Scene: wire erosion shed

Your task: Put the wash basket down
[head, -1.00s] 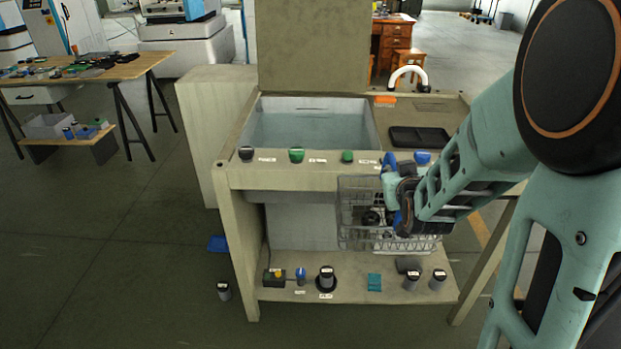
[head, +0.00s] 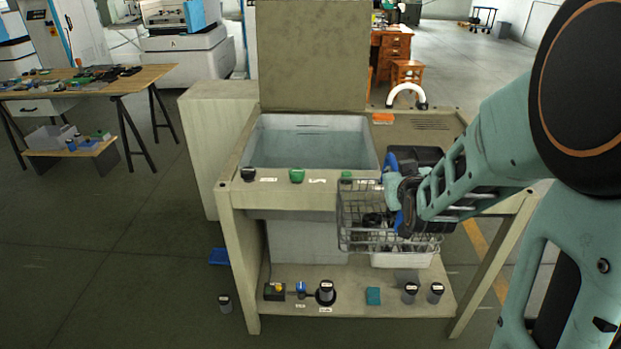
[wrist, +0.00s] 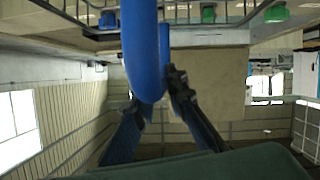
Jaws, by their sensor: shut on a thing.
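The wash basket (head: 358,226) is a grey wire mesh basket with dark items inside. It hangs in the air in front of the right half of the washing bench's front (head: 300,197), its rim about level with the front edge. My gripper (head: 402,190) is shut on its blue handle, which shows large in the wrist view (wrist: 143,50). The wrist view also shows my gripper's dark fingers (wrist: 160,112) around the handle. My arm hides the basket's right side. The bench has an open sink (head: 310,148) at left and a flat top at right.
An upright lid (head: 312,55) stands behind the sink. A black tray (head: 428,155) lies on the bench top, partly behind my gripper. A white faucet (head: 405,92) stands behind. The lower shelf (head: 345,303) holds several small items and a white box (head: 400,260). Open floor lies left.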

